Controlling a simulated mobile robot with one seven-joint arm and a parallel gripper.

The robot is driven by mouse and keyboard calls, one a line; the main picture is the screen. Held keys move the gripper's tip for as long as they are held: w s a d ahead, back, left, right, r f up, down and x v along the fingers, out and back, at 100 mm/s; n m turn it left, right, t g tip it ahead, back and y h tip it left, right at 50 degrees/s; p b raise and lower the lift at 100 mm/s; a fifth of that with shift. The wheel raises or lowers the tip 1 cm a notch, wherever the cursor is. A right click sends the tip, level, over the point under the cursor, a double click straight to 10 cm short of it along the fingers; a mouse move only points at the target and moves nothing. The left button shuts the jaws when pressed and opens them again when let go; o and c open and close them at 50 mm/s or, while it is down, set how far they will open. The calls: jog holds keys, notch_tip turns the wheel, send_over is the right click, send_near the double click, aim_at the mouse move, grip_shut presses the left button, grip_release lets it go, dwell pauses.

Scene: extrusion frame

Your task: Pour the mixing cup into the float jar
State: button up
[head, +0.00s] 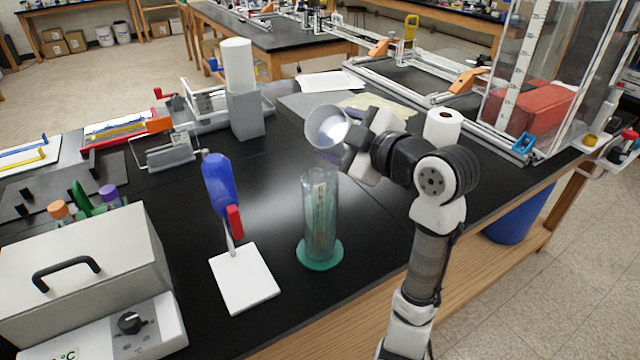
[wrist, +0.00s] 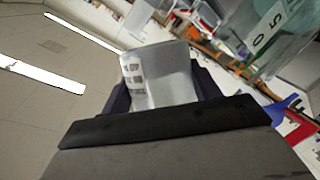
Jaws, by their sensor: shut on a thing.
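The mixing cup (head: 326,128) is a pale translucent cup, tipped well over in the head view with its round mouth facing left and toward the camera. My gripper (head: 350,142) is shut on it from the right. In the wrist view the cup (wrist: 160,76) shows dark printing between the fingers. The float jar (head: 320,210) is a tall clear cylinder on a round green base, upright on the black bench. The cup is higher than the jar's top and appears apart from it. A clear vessel with marks, probably the jar (wrist: 283,35), shows at upper right in the wrist view. Its contents are unclear.
A grey block with a white cylinder (head: 240,65) stands behind left. A paper roll (head: 442,129) stands behind my arm. A grey box (head: 85,265) fills the front left.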

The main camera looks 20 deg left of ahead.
jog(key=shift+r+n+b, duration=0.2)
jog(key=shift+n+b, duration=0.1)
jog(key=shift+r+t, duration=0.1)
jog(key=shift+t, duration=0.2)
jog(key=shift+s+f+n+y+b, duration=0.1)
jog(key=shift+f+n+y+b, duration=0.3)
jog(key=shift+n+b, duration=0.8)
jog(key=shift+s+r+n+t+b, duration=0.15)
jog(key=shift+r+n+t+b, duration=0.35)
jog(key=shift+b, duration=0.4)
dwell(1.2)
jog(key=shift+f+n+y+b, duration=0.6)
jog(key=shift+n+b, duration=0.2)
jog(key=shift+b, duration=1.25)
jog(key=shift+s+a+r+n+y+b, duration=0.1)
jog(key=shift+s+r+n+y+b, duration=0.15)
jog(key=shift+n+b, duration=0.5)
jog(key=shift+s+r+n+y+b, duration=0.1)
jog(key=shift+r+n+y+b, duration=0.2)
jog(key=shift+b, duration=0.8)
